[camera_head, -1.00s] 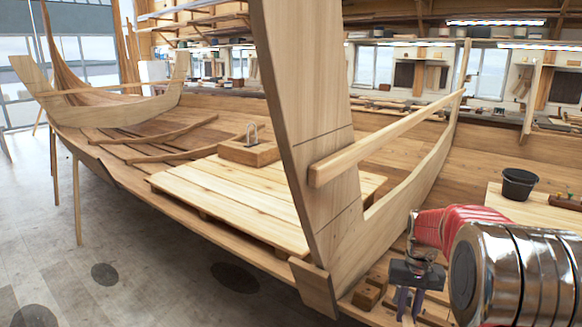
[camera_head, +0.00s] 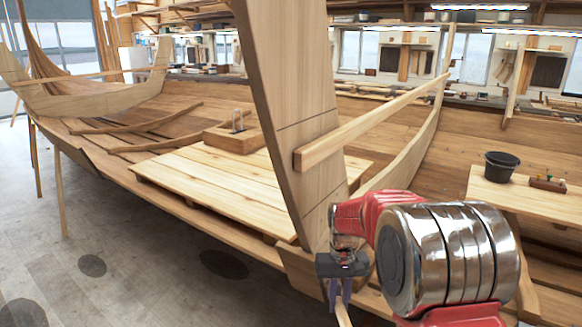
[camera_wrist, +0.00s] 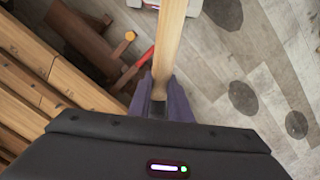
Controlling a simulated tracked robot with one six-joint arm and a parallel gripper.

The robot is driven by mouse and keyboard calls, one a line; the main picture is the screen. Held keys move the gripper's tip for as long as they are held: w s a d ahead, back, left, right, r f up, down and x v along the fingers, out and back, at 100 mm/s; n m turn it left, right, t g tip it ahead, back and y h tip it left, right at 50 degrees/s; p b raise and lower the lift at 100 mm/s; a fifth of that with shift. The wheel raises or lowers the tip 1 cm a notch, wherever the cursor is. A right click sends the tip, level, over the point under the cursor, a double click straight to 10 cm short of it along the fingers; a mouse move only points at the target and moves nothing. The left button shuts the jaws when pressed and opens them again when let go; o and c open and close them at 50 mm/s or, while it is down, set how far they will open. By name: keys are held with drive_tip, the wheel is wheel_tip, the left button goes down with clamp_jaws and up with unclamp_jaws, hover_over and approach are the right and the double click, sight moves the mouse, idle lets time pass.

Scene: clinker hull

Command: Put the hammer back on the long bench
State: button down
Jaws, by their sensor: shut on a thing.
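My gripper (camera_head: 340,292) is at the lower middle of the head view, in front of the foot of the boat's stem post. It is shut on a pale wooden handle (camera_head: 343,314), taken as the hammer's; the handle runs down out of the frame. In the wrist view the two purple fingers (camera_wrist: 160,100) clasp the handle (camera_wrist: 170,40), which runs up past the top edge. The hammer's head cannot be made out. A long bench (camera_head: 478,102) with many small items runs along the back wall under the windows, beyond the hull.
The planked boat hull (camera_head: 215,240) fills the left and middle, its tall stem post (camera_head: 290,90) close to my arm. A wooden table (camera_head: 480,188) at right bears a black bucket (camera_head: 500,166) and a small tool block (camera_head: 547,183). The grey floor (camera_head: 130,290) at lower left is clear.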

drive_tip(key=s+f, duration=0.4)
drive_tip(key=f, duration=1.1)
